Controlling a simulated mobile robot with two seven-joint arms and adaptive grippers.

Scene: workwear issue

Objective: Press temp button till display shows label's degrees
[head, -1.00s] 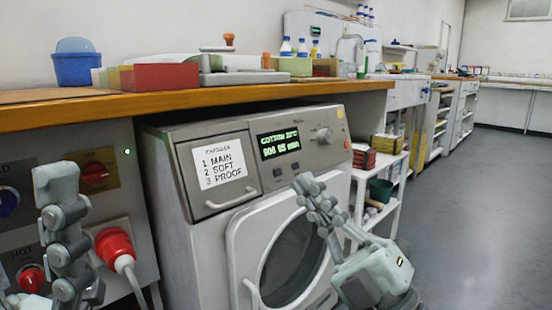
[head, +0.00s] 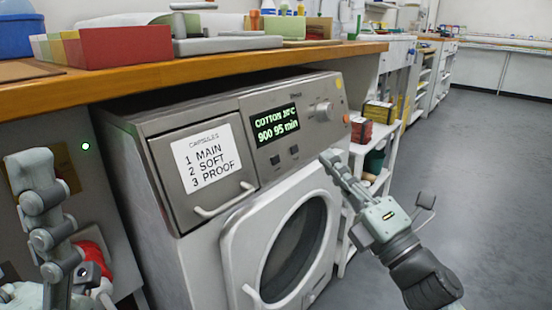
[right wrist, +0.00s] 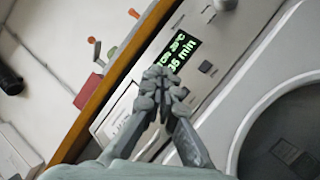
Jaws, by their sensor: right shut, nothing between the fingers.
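The washing machine (head: 170,130) has a lit green display (head: 277,123) reading COTTON, a temperature whose digits are too blurred to be sure of, and "900 95 min". Two small dark buttons (head: 285,156) sit below the display. My right gripper (head: 328,160) is shut and empty, right of the buttons, in front of the panel's lower right. In the right wrist view its fingertips (right wrist: 160,80) are beside the display (right wrist: 178,52), and one dark button (right wrist: 206,67) shows to their right. My left gripper (head: 28,165) is at the left; its finger state is unclear. No label with degrees shows.
A paper on the drawer (head: 208,158) lists capsules MAIN, SOFT, PROOF. A round knob (head: 323,112) is right of the display. The round door (head: 290,250) is below. A wooden counter (head: 200,68) overhangs the machine. A shelf (head: 385,150) stands at right; the floor beyond is clear.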

